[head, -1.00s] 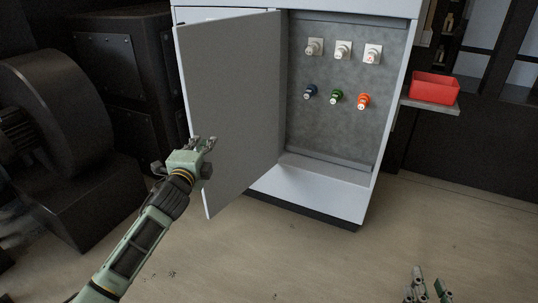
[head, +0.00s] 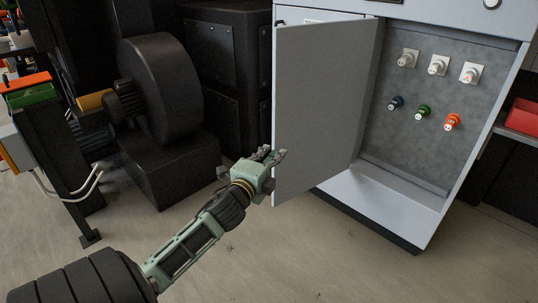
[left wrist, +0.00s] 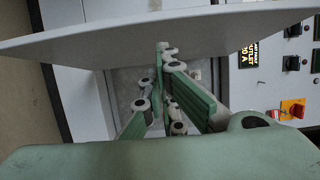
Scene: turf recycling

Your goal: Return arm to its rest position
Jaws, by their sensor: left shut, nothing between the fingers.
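My left arm reaches in from the lower left in the head view. Its green-and-grey left gripper (head: 275,155) is shut and empty, in front of the lower part of the open grey cabinet door (head: 318,110). I cannot tell whether it touches the door. In the left wrist view the gripper's green fingers (left wrist: 163,50) come together with nothing held, and the door's pale panel (left wrist: 130,38) runs across just beyond them. My right gripper is in neither view.
The open cabinet (head: 400,195) holds white-based fittings and blue, green and orange connectors (head: 452,122). A red bin (head: 523,117) stands at right. The floor in front is clear.

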